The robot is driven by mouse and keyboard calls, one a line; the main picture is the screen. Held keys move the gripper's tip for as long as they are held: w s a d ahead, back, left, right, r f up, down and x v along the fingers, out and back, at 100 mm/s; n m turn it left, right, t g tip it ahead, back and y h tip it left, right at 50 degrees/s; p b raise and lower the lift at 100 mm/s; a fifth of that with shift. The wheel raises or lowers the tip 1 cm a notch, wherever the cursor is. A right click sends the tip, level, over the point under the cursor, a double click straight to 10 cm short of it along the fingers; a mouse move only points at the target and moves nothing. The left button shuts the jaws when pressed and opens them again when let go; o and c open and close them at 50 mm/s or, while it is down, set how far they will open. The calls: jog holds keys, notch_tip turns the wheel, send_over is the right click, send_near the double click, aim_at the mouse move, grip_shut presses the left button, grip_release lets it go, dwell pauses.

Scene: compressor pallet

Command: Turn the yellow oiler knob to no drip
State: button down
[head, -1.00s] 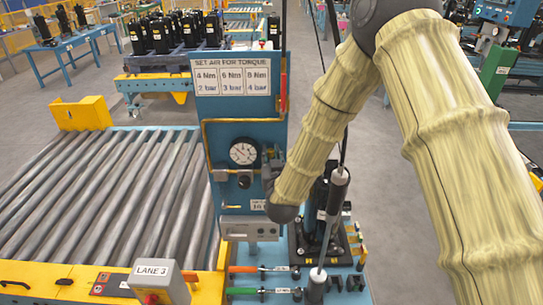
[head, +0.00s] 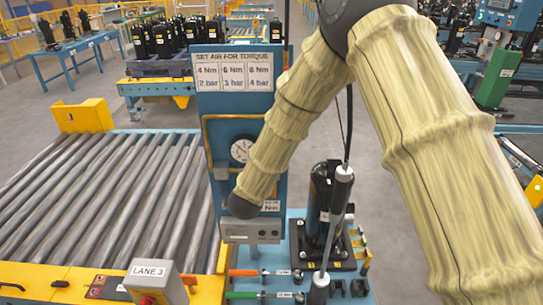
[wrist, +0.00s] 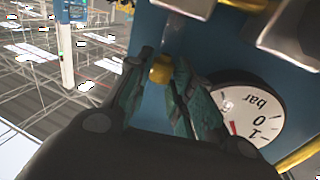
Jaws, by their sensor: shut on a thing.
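The yellow oiler knob (wrist: 160,73) shows in the wrist view, small and round, below a grey metal body. My gripper (wrist: 163,67) has its two dark green fingers shut on this knob, one finger on each side. The knob's markings cannot be read. In the head view my forearm and wrist hide the gripper and the knob in front of the blue panel (head: 215,125).
A pressure gauge (wrist: 250,108) marked bar is close to the right finger; it shows partly in the head view (head: 241,150). The torque sign (head: 234,76) is above. A black compressor (head: 321,190) and a hanging tool (head: 338,195) stand right of the panel. Rollers (head: 110,190) lie left.

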jog(key=c, duration=1.3)
grip_release()
jog(key=shift+d, duration=0.1)
jog(key=shift+o, duration=0.2)
jog(key=shift+s+a, duration=0.15)
jog(key=shift+a, duration=0.05)
jog(key=v, duration=0.7)
jog(key=shift+s, duration=0.35)
jog(key=shift+d, duration=0.1)
